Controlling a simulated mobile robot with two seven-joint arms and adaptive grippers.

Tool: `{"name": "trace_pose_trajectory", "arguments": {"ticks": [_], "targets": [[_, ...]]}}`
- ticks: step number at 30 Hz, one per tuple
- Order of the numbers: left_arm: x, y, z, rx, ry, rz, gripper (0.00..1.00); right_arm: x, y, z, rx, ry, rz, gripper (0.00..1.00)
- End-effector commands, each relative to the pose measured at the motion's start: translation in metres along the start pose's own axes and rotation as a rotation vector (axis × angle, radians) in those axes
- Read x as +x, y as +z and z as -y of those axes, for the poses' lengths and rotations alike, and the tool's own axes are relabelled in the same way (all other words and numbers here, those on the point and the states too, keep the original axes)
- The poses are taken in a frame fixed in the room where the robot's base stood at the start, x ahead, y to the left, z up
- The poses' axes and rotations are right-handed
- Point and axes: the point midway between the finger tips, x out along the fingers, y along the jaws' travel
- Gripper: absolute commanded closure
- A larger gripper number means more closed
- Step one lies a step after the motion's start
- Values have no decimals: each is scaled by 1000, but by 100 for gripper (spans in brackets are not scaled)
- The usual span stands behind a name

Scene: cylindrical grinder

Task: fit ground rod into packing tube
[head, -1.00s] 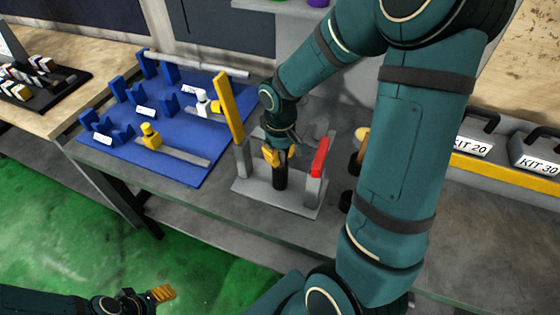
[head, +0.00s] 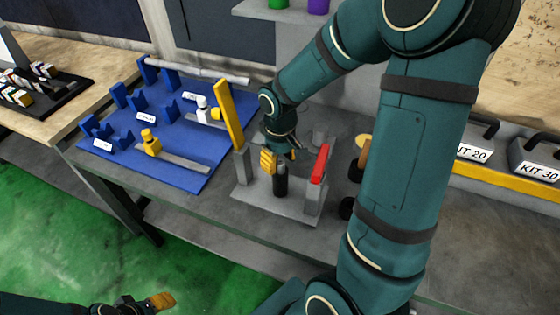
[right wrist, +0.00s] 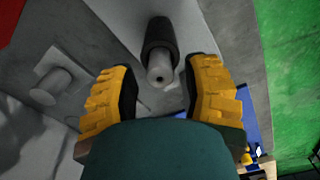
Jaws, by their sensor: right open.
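A black packing tube (head: 280,184) stands upright on a grey fixture base. A grey rod (right wrist: 160,71) with a small centre hole in its end sticks a little way out of the tube (right wrist: 160,36) in the right wrist view. The rest of the rod is hidden inside. My right gripper (head: 279,160) is open just above the rod's end in the head view. In the right wrist view its yellow fingers (right wrist: 165,90) are spread to either side, with the rod between and apart from them. My left gripper (head: 162,301) is low at the left, away from the bench.
The fixture base (head: 250,194) has posts on both sides, with a yellow bar (head: 229,113) and a red one (head: 320,164). A blue mat (head: 195,178) with blue V-blocks and gauges lies left. Labelled kit boxes (head: 538,160) stand right.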

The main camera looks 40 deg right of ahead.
Motion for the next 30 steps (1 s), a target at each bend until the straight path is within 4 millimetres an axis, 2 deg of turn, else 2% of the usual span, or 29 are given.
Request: {"name": "trace_pose_trajectory", "arguments": {"ticks": [9, 15, 21, 30], "targets": [[-15, -6, -6, -4, -1, -13, 47, -67, -1, 0, 0, 1, -5, 52], [-20, -9, -7, -6, -2, -20, 47, -98, -1, 0, -1, 0, -4, 52], [-21, -10, -8, -7, -2, -22, 47, -110, 0, 0, -1, 0, -1, 52], [-21, -10, -8, -7, -2, -22, 47, -111, 0, 0, -1, 0, 0, 52]]}}
